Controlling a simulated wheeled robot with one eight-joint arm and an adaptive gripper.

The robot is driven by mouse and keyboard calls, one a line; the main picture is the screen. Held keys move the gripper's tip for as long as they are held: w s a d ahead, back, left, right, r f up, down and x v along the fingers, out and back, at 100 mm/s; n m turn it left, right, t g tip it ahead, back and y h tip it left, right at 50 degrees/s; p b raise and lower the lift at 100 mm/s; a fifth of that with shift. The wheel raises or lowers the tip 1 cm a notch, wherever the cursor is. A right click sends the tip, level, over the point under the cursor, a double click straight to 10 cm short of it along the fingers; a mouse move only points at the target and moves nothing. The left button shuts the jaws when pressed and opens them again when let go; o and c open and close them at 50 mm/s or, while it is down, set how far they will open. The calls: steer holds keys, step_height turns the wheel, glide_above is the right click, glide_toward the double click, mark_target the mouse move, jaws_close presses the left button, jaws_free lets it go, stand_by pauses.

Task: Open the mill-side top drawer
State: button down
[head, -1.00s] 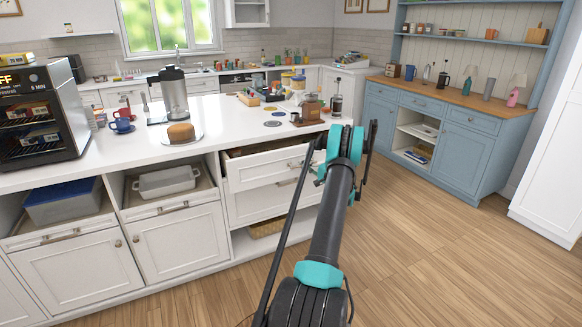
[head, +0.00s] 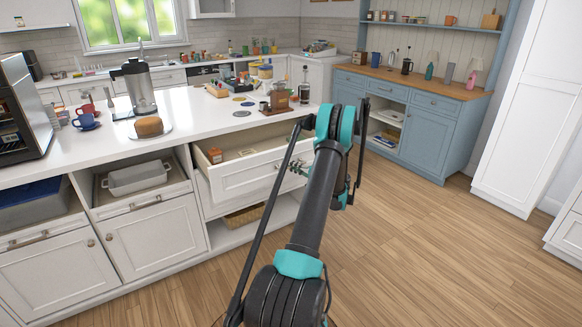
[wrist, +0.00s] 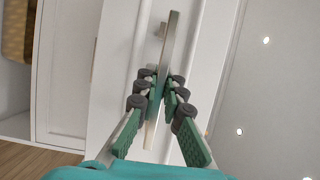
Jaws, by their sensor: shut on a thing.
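The mill-side top drawer (head: 245,174) is a white drawer in the island, below the wooden coffee mill (head: 279,98). It stands pulled out, and its inside shows from above. My gripper (head: 297,167) is at the drawer's front, partly hidden by my arm in the head view. In the wrist view, my gripper (wrist: 162,88) is shut on the metal bar handle (wrist: 170,42), with fingers on both sides of it. The white drawer front (wrist: 120,75) fills the area behind the handle.
A small brown box (head: 215,155) lies in the open drawer. A lower drawer front and an open shelf with a basket (head: 244,216) are beneath. The wooden floor (head: 420,240) to the right is clear up to the blue hutch (head: 428,135).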

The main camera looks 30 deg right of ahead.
steer(key=c, duration=1.6)
jaws_free()
steer(key=v, duration=1.2)
